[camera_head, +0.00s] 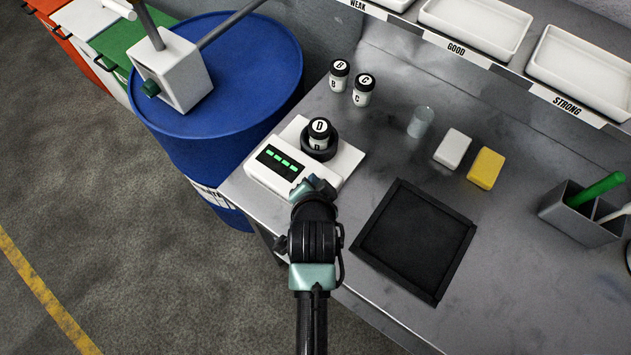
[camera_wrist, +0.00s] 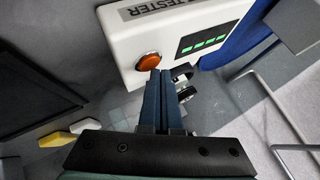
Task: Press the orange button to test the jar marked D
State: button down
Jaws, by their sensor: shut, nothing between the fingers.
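The jar marked D (camera_head: 319,129) stands upright in a dark round holder (camera_head: 318,153) on the white tester (camera_head: 262,180). The tester's display (camera_head: 280,160) shows several green bars. In the wrist view the orange button (camera_wrist: 148,61) is on the front of the tester (camera_wrist: 122,42), beside the lit display (camera_wrist: 203,42). In the head view my gripper hides the button. My gripper (camera_wrist: 158,76) is shut and empty, its fingertips right at the button's lower edge in the picture. I cannot tell whether they touch it. It also shows in the head view (camera_head: 314,186), at the tester's front.
Jars B (camera_head: 339,76) and C (camera_head: 363,91) stand behind the tester. A glass (camera_head: 421,121), a white block (camera_head: 452,148), a yellow block (camera_head: 486,169) and a black-framed mat (camera_head: 415,240) lie to the right. A blue drum (camera_head: 225,120) stands left of the bench.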

jog(key=shift+f, duration=0.45)
dwell(0.4)
jog(key=shift+r, duration=0.1)
jog(key=shift+r+p, duration=0.65)
jog(key=shift+r, duration=0.1)
notch_tip(320, 180, up, 5)
jog(key=p, duration=0.5)
jog(key=shift+r, duration=0.1)
dwell(0.8)
